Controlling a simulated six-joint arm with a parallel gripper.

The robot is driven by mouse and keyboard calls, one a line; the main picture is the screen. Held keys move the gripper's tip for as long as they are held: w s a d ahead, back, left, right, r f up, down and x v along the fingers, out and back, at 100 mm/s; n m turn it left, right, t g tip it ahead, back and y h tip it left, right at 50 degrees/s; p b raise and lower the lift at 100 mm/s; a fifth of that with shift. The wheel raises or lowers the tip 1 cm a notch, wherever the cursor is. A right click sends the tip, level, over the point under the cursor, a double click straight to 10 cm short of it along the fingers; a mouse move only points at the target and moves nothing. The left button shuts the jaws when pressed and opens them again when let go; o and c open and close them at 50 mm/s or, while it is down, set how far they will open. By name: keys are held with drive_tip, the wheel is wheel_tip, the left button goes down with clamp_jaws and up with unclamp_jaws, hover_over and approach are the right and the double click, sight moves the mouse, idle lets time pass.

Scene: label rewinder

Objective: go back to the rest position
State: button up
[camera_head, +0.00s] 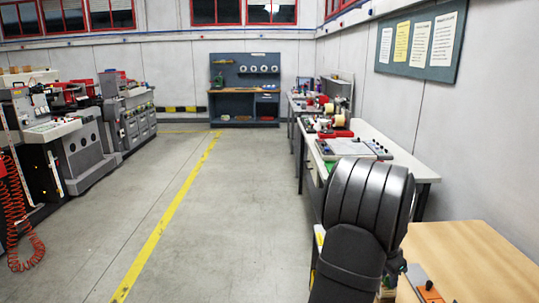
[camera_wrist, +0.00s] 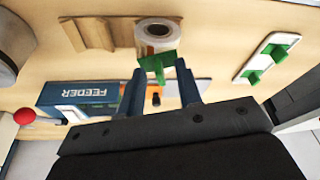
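In the wrist view my gripper (camera_wrist: 160,70) has its two dark blue fingers spread apart, with no object clearly clamped between them. A green piece (camera_wrist: 157,64) shows at and just past the fingertips. I cannot tell how far it is from them. A white label roll with a brown core (camera_wrist: 158,30) is just beyond it. A blue part marked FEEDER (camera_wrist: 85,95) lies left of the fingers. In the head view my dark arm covers the gripper, and the wooden table (camera_head: 470,255) is beside it at lower right.
In the wrist view a white plate with green blocks (camera_wrist: 267,58) is at right, a wooden holder (camera_wrist: 90,33) at upper left, and a red knob (camera_wrist: 24,117) at far left.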

wheel_tip(320, 180, up, 7)
drive_tip(key=shift+s+d+f, duration=0.1)
drive_tip(key=shift+s+d, duration=0.05)
drive_tip(key=shift+d, duration=0.1)
drive_tip(key=shift+s+d+f+n+t, duration=0.1)
drive_tip(key=shift+d+f+n+t, duration=0.25)
drive_tip(key=shift+d+n, duration=0.55)
drive_tip(key=shift+a, duration=0.1)
idle(0.5)
idle(0.3)
drive_tip(key=o, duration=0.3)
drive_tip(key=shift+a, duration=0.1)
drive_tip(key=o, duration=1.2)
drive_tip(key=w+a+r+n, duration=0.5)
drive_tip(key=w+a+n, duration=0.1)
drive_tip(key=w+a, duration=0.3)
drive_tip(key=shift+w+n, duration=0.3)
drive_tip(key=shift+w, duration=0.1)
drive_tip(key=w+a+r+n, duration=0.5)
drive_tip(key=w+a+n, duration=0.15)
drive_tip(key=a, duration=0.55)
drive_tip(key=d+x, duration=0.1)
drive_tip(key=x, duration=0.8)
drive_tip(key=shift+w+t+h, duration=0.35)
drive_tip(key=shift+w+h, duration=0.05)
drive_tip(key=shift+w, duration=0.05)
